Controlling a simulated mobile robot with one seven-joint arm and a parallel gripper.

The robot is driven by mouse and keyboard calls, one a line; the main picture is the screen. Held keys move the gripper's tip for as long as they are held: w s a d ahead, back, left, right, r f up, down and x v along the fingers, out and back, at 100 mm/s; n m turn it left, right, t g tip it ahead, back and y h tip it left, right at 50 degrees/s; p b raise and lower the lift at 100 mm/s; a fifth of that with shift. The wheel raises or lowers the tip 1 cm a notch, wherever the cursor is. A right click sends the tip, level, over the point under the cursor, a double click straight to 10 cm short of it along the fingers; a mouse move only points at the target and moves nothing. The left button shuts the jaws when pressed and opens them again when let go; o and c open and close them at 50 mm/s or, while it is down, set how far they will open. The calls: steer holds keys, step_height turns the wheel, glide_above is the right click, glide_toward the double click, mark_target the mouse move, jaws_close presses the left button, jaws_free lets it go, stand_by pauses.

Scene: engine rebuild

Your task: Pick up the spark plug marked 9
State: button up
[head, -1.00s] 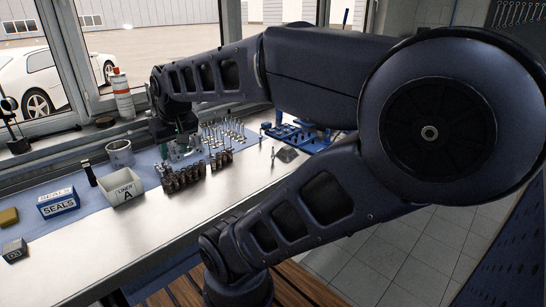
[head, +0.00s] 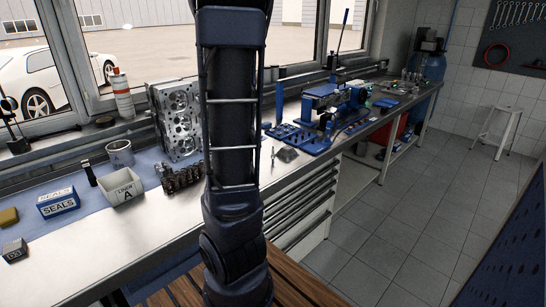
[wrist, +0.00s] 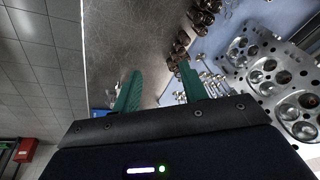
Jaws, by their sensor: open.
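I cannot make out a spark plug marked 9 in either view. My gripper (wrist: 160,88) shows in the wrist view, with two green fingers apart and nothing between them. It is above the bench (wrist: 120,35), which lies beyond the fingers. In the head view my upright arm hides the middle of the bench, and the gripper is out of that picture. Several slim bright metal parts (wrist: 215,84) lie right of the fingers in the wrist view, too small to read.
A cylinder head (head: 175,118) leans near the window. Dark engine parts (head: 180,179), a bin lettered LINER A (head: 122,187) and a SEALS box (head: 58,202) are on the left. A blue tray (head: 285,131) and blue machine (head: 322,103) stand farther right. The bench front is mostly clear.

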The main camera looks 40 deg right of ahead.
steer(key=d+f+m+g+h, duration=0.1)
steer(key=d+f+m, duration=0.35)
steer(key=d, duration=0.75)
steer(key=m+g+h, duration=0.2)
steer(key=m, duration=0.1)
glide_toward(273, 154)
steer(key=shift+w+d+r+x, duration=0.1)
steer(key=shift+d+x, duration=0.15)
steer(key=shift+x, duration=1.35)
steer(key=shift+w+d+r+x, duration=0.1)
steer(key=shift+d+x, duration=0.1)
steer(key=shift+x, duration=1.4)
steer(key=shift+w+d+r+x, duration=0.1)
steer(key=shift+d+x, duration=0.15)
steer(key=shift+x, duration=1.3)
jaws_close()
